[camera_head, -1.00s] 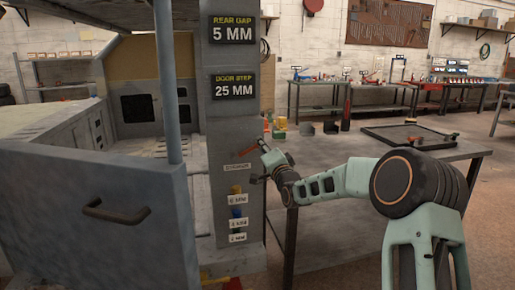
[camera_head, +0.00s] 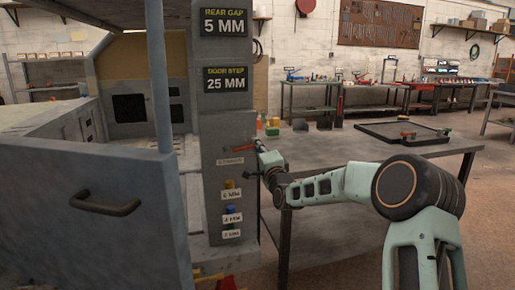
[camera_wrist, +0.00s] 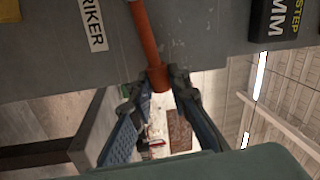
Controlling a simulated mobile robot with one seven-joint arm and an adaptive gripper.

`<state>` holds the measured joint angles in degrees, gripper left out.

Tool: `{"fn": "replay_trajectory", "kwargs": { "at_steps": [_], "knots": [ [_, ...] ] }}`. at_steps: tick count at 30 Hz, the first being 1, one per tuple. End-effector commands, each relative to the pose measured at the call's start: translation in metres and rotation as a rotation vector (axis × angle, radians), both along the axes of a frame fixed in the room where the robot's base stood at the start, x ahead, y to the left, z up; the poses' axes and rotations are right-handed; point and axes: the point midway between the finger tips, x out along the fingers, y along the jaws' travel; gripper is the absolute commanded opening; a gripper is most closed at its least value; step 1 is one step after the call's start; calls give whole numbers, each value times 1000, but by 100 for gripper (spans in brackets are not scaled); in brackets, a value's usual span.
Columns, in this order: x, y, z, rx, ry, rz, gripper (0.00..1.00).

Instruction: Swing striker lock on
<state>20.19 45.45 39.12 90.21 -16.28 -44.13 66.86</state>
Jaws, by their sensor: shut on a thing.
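The striker lock lever (camera_head: 242,148) is a slim orange-red bar on the grey pillar, just above the striker label (camera_head: 230,161). In the head view it lies about level and points right, toward my gripper (camera_head: 259,147). In the wrist view the lever (camera_wrist: 147,35) comes down from the top, and its end sits between the two fingertips of my gripper (camera_wrist: 158,82). My gripper is shut on that end. The lever's pivot is out of the wrist view and too small to make out in the head view.
A grey door panel with a dark handle (camera_head: 105,204) stands at the left. Below the lever, the pillar carries small coloured pieces with labels (camera_head: 232,218). A workbench (camera_head: 345,150) stands behind my arm. Yellow-lettered signs (camera_head: 226,78) are higher on the pillar.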

Motion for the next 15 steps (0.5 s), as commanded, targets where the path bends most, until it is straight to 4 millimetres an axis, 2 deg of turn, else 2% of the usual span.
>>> {"fn": "replay_trajectory", "kwargs": {
  "at_steps": [3,4,8,15],
  "knots": [
    [0,0,-3,5,7,0,0],
    [0,0,-3,5,7,1,20],
    [0,0,-2,3,5,1,34],
    [0,0,-2,1,3,0,34]
  ]
}}
